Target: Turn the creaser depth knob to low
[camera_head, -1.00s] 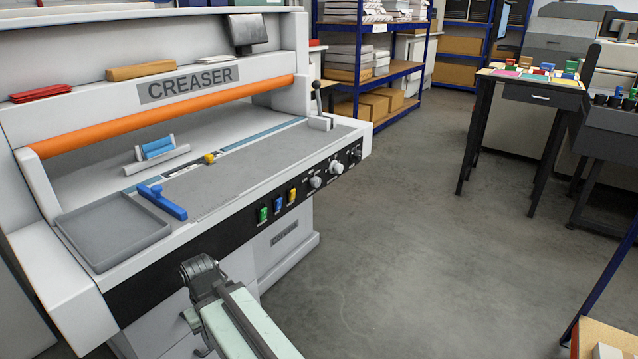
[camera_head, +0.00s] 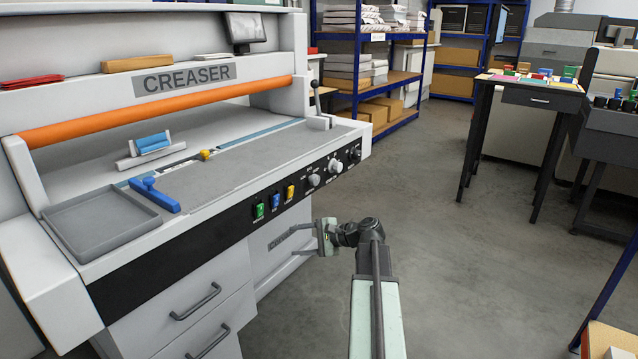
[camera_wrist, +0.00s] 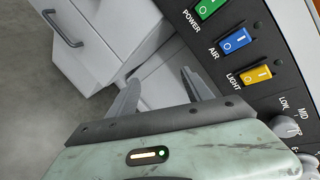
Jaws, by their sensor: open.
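The creaser (camera_head: 75,260) stands at the left in the head view, with a dark control strip along its front. A light grey knob (camera_head: 313,180) sits on the strip just right of the switches. In the wrist view this knob (camera_wrist: 287,127) is at the right edge, with LOW and MID printed beside it; its full scale and name cannot be read. My gripper (camera_head: 298,240) is open and empty, below the strip and in front of the cabinet. In the wrist view the fingertips (camera_wrist: 160,80) are apart, left of the knob and touching nothing.
Green, blue and yellow switches (camera_wrist: 234,41) marked POWER, AIR and LIGHT lie beside the knob. A larger pale knob (camera_head: 335,165) and a dark knob (camera_head: 355,154) are farther right. Drawers (camera_head: 190,310) are below.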

